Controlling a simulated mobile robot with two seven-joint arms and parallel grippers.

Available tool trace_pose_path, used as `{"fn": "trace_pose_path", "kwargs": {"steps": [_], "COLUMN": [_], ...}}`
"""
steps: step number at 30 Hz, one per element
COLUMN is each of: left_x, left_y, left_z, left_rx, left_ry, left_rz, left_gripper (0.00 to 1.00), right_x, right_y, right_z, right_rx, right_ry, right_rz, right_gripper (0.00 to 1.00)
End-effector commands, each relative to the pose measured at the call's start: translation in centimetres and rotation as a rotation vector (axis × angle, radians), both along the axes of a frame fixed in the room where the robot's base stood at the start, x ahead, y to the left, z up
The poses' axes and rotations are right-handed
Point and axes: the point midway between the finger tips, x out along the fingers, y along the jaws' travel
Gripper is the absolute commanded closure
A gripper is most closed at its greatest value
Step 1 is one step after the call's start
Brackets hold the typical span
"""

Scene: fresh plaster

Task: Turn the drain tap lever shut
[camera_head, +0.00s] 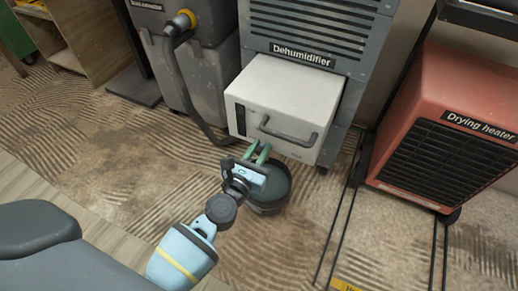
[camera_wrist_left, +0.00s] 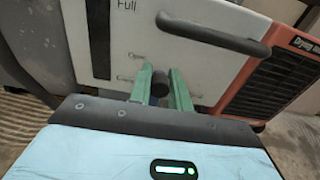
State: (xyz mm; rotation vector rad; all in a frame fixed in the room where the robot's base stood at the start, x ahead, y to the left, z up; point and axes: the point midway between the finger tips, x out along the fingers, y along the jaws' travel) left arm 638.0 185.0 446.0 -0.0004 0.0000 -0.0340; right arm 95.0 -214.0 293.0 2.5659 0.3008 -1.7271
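The dehumidifier (camera_head: 310,22) has a white tank (camera_head: 290,95) in its front, with a grey bar handle (camera_head: 290,132). The tank face (camera_wrist_left: 120,60) and handle (camera_wrist_left: 215,36) also show in the left wrist view. A short dark cylindrical part (camera_wrist_left: 159,84), likely the drain tap or its lever, stands out below the handle. My left gripper (camera_head: 257,152) reaches the tank's lower front. Its green fingers (camera_wrist_left: 160,80) stand apart, one on each side of the dark part. I cannot tell whether they press on it. My right gripper is out of view.
A dark round bucket (camera_head: 284,190) stands on the floor beneath the gripper. The red drying heater (camera_head: 450,125) is at the right, with dark cables on the floor beside it. A grey machine with a hose (camera_head: 182,85) stands left of the dehumidifier. The patterned floor at left is clear.

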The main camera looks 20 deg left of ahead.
Motion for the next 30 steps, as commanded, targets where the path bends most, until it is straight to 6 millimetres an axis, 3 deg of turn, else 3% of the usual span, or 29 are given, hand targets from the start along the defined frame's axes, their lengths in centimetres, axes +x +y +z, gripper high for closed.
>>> {"fn": "trace_pose_path", "kwargs": {"steps": [1, 4, 17, 30], "left_x": [0.0, 0.0, 0.0, -0.1], "left_y": [0.0, 0.0, -0.5, -2.4], "left_z": [0.0, 0.0, 0.0, -0.6], "left_rx": [0.0, 0.0, 0.084, 0.452], "left_ry": [0.0, 0.0, -0.003, -0.014], "left_rz": [0.0, 0.0, 0.0, 0.0], "left_gripper": [0.88, 1.0, 1.0, 1.0], "right_x": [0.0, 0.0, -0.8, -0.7], "right_y": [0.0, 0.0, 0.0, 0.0], "right_z": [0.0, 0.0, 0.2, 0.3], "right_rx": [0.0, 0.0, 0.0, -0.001], "right_ry": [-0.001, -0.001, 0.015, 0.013], "right_rz": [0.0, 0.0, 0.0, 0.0], "right_gripper": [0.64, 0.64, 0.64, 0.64]}}
